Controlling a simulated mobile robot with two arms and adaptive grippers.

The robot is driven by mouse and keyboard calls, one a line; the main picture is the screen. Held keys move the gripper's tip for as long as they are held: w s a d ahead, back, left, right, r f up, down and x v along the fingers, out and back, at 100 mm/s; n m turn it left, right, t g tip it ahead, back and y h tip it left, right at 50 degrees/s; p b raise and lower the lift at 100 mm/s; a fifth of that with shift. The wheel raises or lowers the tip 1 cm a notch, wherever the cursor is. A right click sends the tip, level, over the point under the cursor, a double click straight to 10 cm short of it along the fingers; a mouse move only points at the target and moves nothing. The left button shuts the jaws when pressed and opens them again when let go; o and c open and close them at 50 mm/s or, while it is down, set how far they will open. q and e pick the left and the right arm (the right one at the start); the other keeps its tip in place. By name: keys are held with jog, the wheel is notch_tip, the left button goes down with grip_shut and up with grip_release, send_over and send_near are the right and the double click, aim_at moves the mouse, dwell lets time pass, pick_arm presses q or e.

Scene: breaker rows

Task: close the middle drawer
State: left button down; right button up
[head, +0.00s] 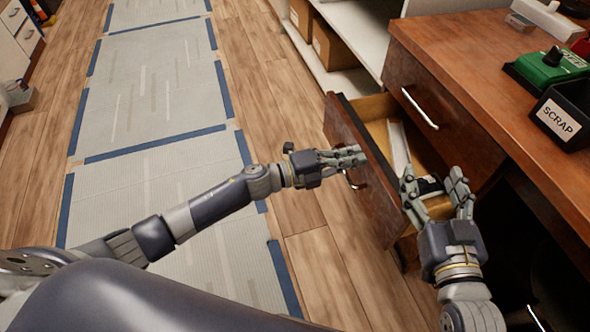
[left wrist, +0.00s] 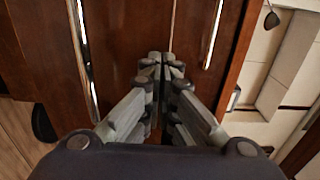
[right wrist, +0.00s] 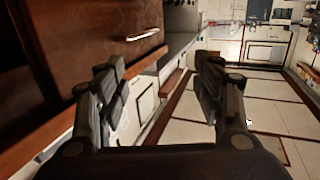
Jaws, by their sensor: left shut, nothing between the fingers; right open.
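The middle drawer (head: 352,150) is pulled out from the brown wooden desk, with its dark front facing left and its pale interior visible. Its handle (head: 357,182) is partly hidden by my left gripper (head: 350,157). That gripper is shut and empty at the outer face of the drawer front; I cannot tell if it touches. In the left wrist view its closed fingers (left wrist: 160,65) point at brown drawer fronts with metal handles. My right gripper (head: 437,187) is open and empty over the near part of the drawer; its spread fingers show in the right wrist view (right wrist: 165,85).
The closed drawer above (head: 440,115) has a metal handle. The desk top (head: 450,50) carries a black SCRAP bin (head: 562,118) and a green device (head: 548,68). A white shelf with cardboard boxes (head: 333,45) stands behind.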

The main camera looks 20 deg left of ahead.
pick_arm(q)
jog(key=b+x, duration=0.2)
jog(key=x, duration=1.1)
pick_arm(e)
notch_tip(320, 180, up, 12)
jog(key=s+t+y, duration=0.2)
jog(key=t, duration=0.5)
jog(key=shift+s+a+f+y, duration=0.15)
jog(key=shift+s+a+y, duration=0.15)
jog(key=shift+a, duration=0.15)
pick_arm(q)
jog(key=shift+a, duration=0.1)
